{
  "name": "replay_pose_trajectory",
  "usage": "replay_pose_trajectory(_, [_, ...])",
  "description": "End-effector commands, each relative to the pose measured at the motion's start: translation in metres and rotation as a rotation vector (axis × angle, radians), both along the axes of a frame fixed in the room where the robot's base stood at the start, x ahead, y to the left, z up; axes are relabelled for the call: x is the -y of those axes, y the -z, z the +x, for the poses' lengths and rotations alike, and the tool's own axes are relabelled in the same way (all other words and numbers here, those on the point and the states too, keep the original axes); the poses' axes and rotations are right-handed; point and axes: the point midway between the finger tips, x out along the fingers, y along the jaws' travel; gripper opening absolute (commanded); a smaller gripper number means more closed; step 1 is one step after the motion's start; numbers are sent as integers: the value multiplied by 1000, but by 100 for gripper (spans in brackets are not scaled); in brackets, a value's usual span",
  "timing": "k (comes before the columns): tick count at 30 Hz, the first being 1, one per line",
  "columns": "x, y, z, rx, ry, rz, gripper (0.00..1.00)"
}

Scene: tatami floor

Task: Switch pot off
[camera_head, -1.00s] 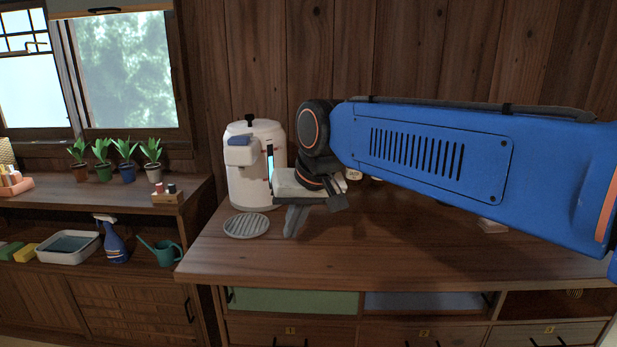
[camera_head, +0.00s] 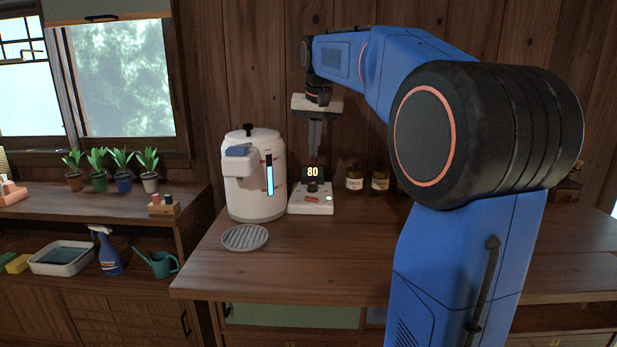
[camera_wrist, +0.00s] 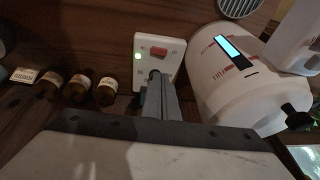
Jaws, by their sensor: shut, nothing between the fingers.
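The white pot (camera_head: 255,190) stands on the wooden counter, with a lit blue level strip on its front. My gripper (camera_head: 315,155) is shut and empty, pointing down above the control base, apart from the switch. In the wrist view its fingers cover the knob and display area.
A round grey grate (camera_head: 245,238) lies in front of the pot. Brown labelled jars (camera_head: 355,178) stand to the right of the control base. The wooden wall is close behind. The front of the counter (camera_head: 290,265) is clear.

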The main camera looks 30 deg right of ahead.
Motion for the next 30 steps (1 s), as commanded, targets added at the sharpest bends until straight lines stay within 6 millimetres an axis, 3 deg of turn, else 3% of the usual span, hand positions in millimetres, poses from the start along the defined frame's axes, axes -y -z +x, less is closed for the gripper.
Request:
replay_pose_trajectory(5, [2, 18, 4, -2, 0, 0, 0])
replay_pose_trajectory(21, [7, 106, 28, -1, -1, 0, 0])
replay_pose_trajectory(30, [3, 131, 30, 0, 0, 0, 0])
